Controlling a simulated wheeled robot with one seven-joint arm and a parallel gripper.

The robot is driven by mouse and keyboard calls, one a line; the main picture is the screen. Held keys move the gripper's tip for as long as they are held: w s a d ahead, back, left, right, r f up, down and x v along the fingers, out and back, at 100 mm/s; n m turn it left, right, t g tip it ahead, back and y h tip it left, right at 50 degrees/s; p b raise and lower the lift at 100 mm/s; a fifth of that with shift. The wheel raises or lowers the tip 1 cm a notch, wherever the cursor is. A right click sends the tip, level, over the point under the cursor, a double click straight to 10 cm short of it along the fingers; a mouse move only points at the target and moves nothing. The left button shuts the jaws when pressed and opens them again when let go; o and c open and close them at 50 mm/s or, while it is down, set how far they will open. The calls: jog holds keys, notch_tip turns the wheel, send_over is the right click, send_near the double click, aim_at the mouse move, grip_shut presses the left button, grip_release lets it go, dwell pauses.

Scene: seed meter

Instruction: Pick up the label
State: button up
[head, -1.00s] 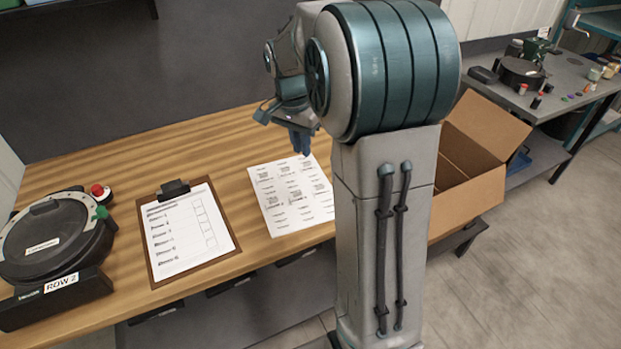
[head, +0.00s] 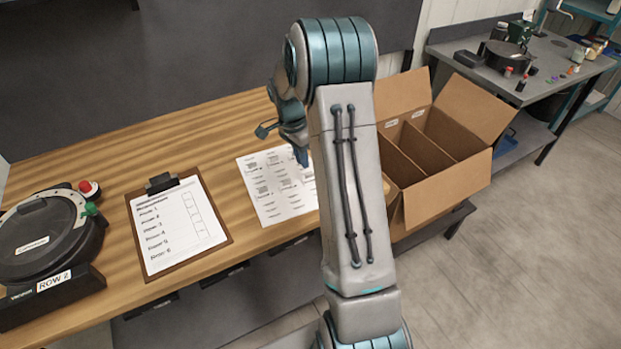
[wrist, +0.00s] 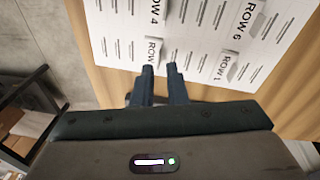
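The label sheet (head: 262,207), white with rows of printed labels, lies flat on the wooden bench; it also fills the upper part of the wrist view (wrist: 205,30). Labels there read ROW 4 (wrist: 154,16), ROW 6 (wrist: 238,37) and ROW 1 (wrist: 222,69). Another ROW label (wrist: 153,50) is right at my fingertips, its number hidden. My gripper (wrist: 160,68) has its two dark fingers a narrow gap apart, with nothing visibly held. In the head view my gripper (head: 301,157) is over the sheet, partly hidden by my arm. I cannot tell whether the fingertips touch the sheet.
A clipboard (head: 176,228) with a printed list lies left of the sheet. A black seed meter (head: 45,240) on a stand marked ROW 2 (head: 54,281) is at far left. An open divided cardboard box (head: 438,200) stands to the right. A grey table (head: 570,75) is behind.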

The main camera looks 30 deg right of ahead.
jog(key=shift+s+d+f+p, duration=0.1)
jog(key=shift+d+f+p, duration=0.15)
jog(key=shift+f, duration=0.6)
jog(key=shift+s+d+f+p, duration=0.1)
jog(key=shift+d+f+p, duration=0.2)
jog(key=shift+f, duration=0.6)
jog(key=shift+s+d+f+p, duration=0.1)
jog(key=shift+f+p, duration=0.25)
jog(key=shift+f, duration=0.5)
grip_shut()
